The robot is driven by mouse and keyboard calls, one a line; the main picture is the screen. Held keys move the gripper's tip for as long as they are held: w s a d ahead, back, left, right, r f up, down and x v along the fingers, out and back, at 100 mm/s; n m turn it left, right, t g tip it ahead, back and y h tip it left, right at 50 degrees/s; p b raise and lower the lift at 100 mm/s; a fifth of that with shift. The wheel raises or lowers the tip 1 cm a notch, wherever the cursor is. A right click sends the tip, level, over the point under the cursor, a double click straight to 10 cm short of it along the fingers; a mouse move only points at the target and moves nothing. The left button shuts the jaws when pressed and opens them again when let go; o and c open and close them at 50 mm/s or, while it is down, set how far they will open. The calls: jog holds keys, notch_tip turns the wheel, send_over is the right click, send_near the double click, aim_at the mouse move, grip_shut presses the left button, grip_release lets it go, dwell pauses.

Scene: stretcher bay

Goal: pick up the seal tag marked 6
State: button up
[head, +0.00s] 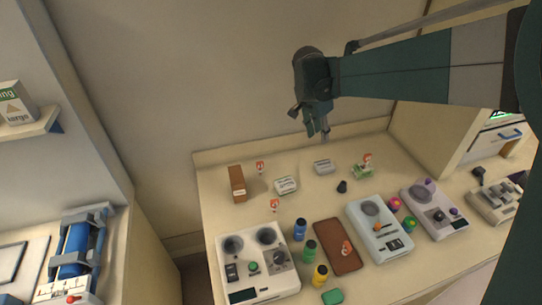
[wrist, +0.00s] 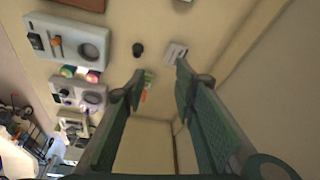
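Several small red-and-white tags stand or lie on the counter in the head view: one at the back left (head: 260,167), one nearer the front (head: 274,204), one on the brown tray (head: 347,247) and one at a green-and-white block (head: 367,160). Their numbers are too small to read, so I cannot tell which is marked 6. My gripper (head: 318,125) hangs above the back of the counter, pointing down, apart from everything. In the wrist view my gripper (wrist: 160,76) is open and empty; an orange-red tag (wrist: 143,96) shows beyond and between its fingers.
A grey block (head: 324,167) and a black knob (head: 342,186) stand near the back. A brown box (head: 237,184), coloured bottles (head: 310,250) and white devices (head: 380,231) crowd the counter (head: 215,207). The back wall and right-hand cabinet bound it.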

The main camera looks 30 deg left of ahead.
jog(key=a+f+m, duration=0.1)
jog(key=a+f, duration=0.7)
jog(key=a, duration=0.6)
jog(key=m+h, duration=0.2)
send_near(259, 162)
jog(key=x, duration=0.2)
jog(key=shift+d+f, duration=0.15)
jog(key=shift+d, duration=0.2)
jog(key=shift+w+f, duration=0.1)
jog(key=shift+p+x, duration=0.4)
jog(key=shift+x, duration=0.8)
jog(key=shift+f, duration=0.1)
jog(key=shift+p+x, duration=0.45)
jog(key=shift+x, duration=2.05)
jog(key=shift+a, duration=0.1)
jog(key=c, duration=0.8)
